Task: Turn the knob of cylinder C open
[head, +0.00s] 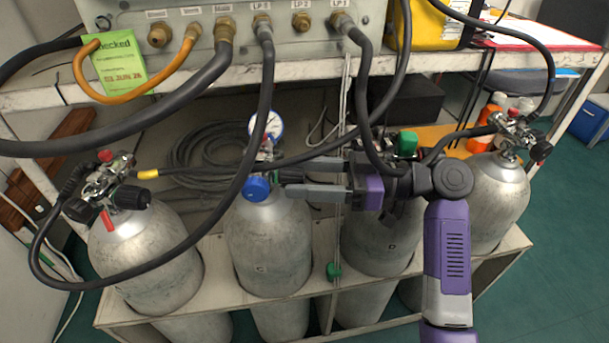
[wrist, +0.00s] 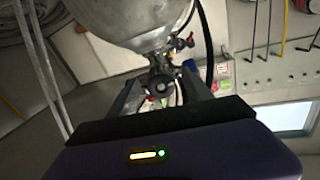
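Cylinder C (head: 262,262) is a silver tank marked "C", standing upright in the rack in the head view. Its valve carries a blue round cap (head: 257,187), with a white-faced gauge (head: 268,124) above. A dark knob (head: 291,175) on the valve's right side is partly hidden by my gripper (head: 286,179), which reaches in from the right. In the wrist view the round dark knob (wrist: 160,82) lies between my two fingers, with gaps showing on both sides. My gripper (wrist: 165,88) is open around the knob.
A cylinder (head: 145,255) with a connected valve stands left, cylinder D (head: 388,240) right, and another cylinder (head: 497,200) far right. Black hoses (head: 262,110) hang from the air panel (head: 200,15), one crossing in front near cylinder C's valve. Green floor (head: 545,270) is clear at right.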

